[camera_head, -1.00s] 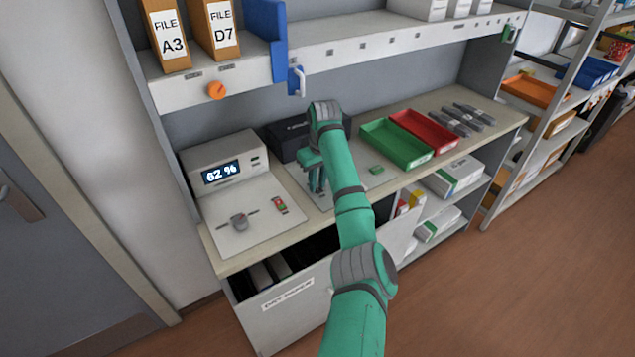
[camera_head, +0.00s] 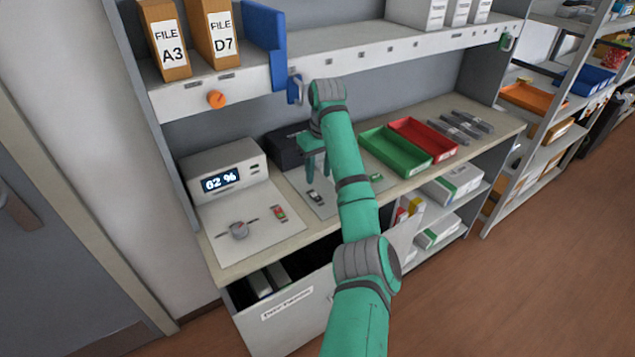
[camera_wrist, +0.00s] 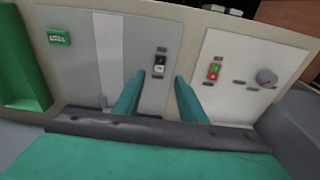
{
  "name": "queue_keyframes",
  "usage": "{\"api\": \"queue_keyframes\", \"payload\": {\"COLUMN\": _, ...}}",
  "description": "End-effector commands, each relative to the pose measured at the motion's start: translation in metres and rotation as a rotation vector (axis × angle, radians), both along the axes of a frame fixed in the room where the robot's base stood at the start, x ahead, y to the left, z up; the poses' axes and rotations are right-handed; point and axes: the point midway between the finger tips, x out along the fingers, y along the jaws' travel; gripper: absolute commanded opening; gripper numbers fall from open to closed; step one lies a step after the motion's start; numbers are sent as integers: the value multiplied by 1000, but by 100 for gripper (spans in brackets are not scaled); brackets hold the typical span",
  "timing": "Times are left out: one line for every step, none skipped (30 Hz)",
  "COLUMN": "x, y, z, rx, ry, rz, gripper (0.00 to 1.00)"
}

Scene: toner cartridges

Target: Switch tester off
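My gripper (camera_head: 316,160) is open and empty, with its fingers apart above a grey plate (camera_head: 325,206) on the bench. A dark rocker switch with a light lower part (camera_head: 314,196) sits on this plate. In the wrist view the switch (camera_wrist: 159,65) shows between the fingertips (camera_wrist: 160,77), with no clear contact. To the left is a white device (camera_head: 205,166) with a lit display (camera_head: 220,180) reading 62 %. Its flat panel (camera_head: 250,240) carries a red and green switch (camera_head: 279,213) and a grey knob (camera_head: 239,230). I cannot tell which unit is named the tester.
A black box (camera_head: 288,148) stands behind the plate. A green tray (camera_head: 396,151) and a red tray (camera_head: 424,139) lie to the right, then several dark cartridges (camera_head: 466,126). A shelf (camera_head: 390,47) overhangs the back. An open drawer (camera_head: 290,303) juts out below the bench.

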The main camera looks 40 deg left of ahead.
Motion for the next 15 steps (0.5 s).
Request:
{"api": "queue_keyframes", "payload": {"x": 0, "y": -1, "z": 8, "rx": 1, "ry": -1, "rz": 0, "gripper": 38}}
{"api": "queue_keyframes", "payload": {"x": 0, "y": -1, "z": 11, "rx": 1, "ry": -1, "rz": 0, "gripper": 38}}
{"api": "queue_keyframes", "payload": {"x": 0, "y": -2, "z": 15, "rx": 1, "ry": -1, "rz": 0, "gripper": 38}}
{"api": "queue_keyframes", "payload": {"x": -1, "y": -2, "z": 17, "rx": 1, "ry": -1, "rz": 0, "gripper": 38}}
{"api": "queue_keyframes", "payload": {"x": -1, "y": -2, "z": 19, "rx": 1, "ry": 0, "rz": 0, "gripper": 38}}
{"api": "queue_keyframes", "payload": {"x": -1, "y": -3, "z": 21, "rx": 0, "ry": 0, "rz": 0, "gripper": 38}}
{"api": "queue_keyframes", "payload": {"x": -1, "y": -3, "z": 22, "rx": 0, "ry": 0, "rz": 0, "gripper": 38}}
{"api": "queue_keyframes", "payload": {"x": -1, "y": -3, "z": 23, "rx": 0, "ry": 0, "rz": 0, "gripper": 38}}
{"api": "queue_keyframes", "payload": {"x": -1, "y": -3, "z": 24, "rx": -1, "ry": 0, "rz": 0, "gripper": 38}}
{"api": "queue_keyframes", "payload": {"x": -1, "y": -3, "z": 24, "rx": -1, "ry": 0, "rz": 0, "gripper": 38}}
{"api": "queue_keyframes", "payload": {"x": -1, "y": -3, "z": 24, "rx": -1, "ry": 0, "rz": 0, "gripper": 38}}
{"api": "queue_keyframes", "payload": {"x": -1, "y": -3, "z": 24, "rx": -1, "ry": 0, "rz": 0, "gripper": 38}}
{"api": "queue_keyframes", "payload": {"x": -1, "y": -3, "z": 24, "rx": -1, "ry": 0, "rz": 0, "gripper": 38}}
{"api": "queue_keyframes", "payload": {"x": -1, "y": -3, "z": 24, "rx": -1, "ry": 0, "rz": 0, "gripper": 38}}
{"api": "queue_keyframes", "payload": {"x": -1, "y": -3, "z": 24, "rx": -1, "ry": 0, "rz": 0, "gripper": 38}}
